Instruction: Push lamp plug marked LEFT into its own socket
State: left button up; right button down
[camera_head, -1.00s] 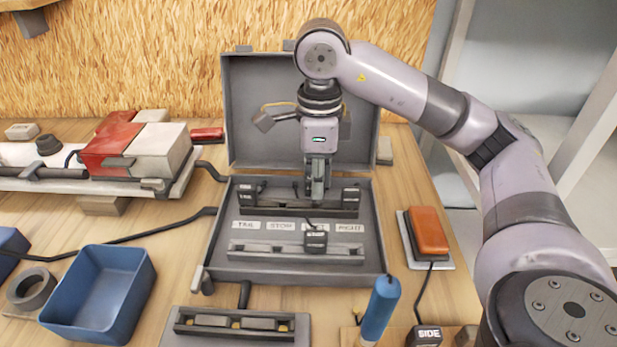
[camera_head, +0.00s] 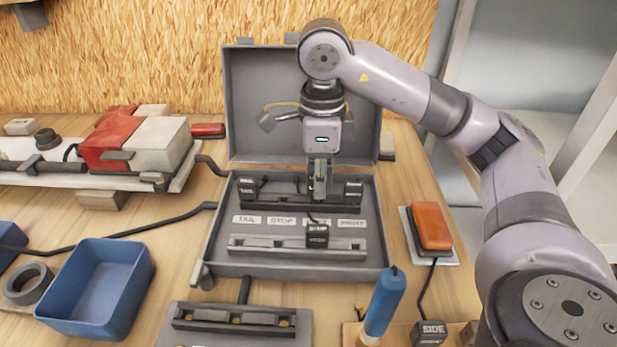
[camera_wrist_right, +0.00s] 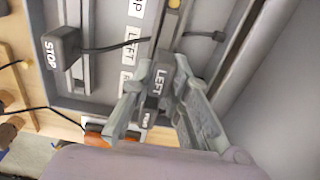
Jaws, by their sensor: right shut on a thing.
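The black plug marked LEFT (camera_wrist_right: 163,84) is between the two fingers of my right gripper (camera_wrist_right: 158,100), which is shut on it. In the head view my right gripper (camera_head: 319,196) points down into the open grey case, at the upper socket strip (camera_head: 285,203). The fingers hide most of the plug there, and I cannot tell how deep it sits. The LEFT label (camera_wrist_right: 131,52) shows in the wrist view; in the head view it is partly covered. My left gripper is not in view.
The STOP plug (camera_head: 317,236) sits at the lower strip (camera_head: 270,245) of the case, its cable running up near my gripper. Other plugs (camera_head: 247,187) stand at the upper strip's ends. The raised lid (camera_head: 260,110) is behind. An orange lamp (camera_head: 431,228) lies right, a blue bin (camera_head: 100,290) left.

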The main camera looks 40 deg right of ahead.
jog(key=shift+f+b, duration=0.55)
jog(key=shift+f, duration=0.25)
jog(key=c, duration=1.5)
grip_release()
jog(key=shift+s+d, duration=0.1)
jog(key=shift+o, duration=0.2)
jog(key=o, duration=0.4)
jog(key=shift+r, duration=0.15)
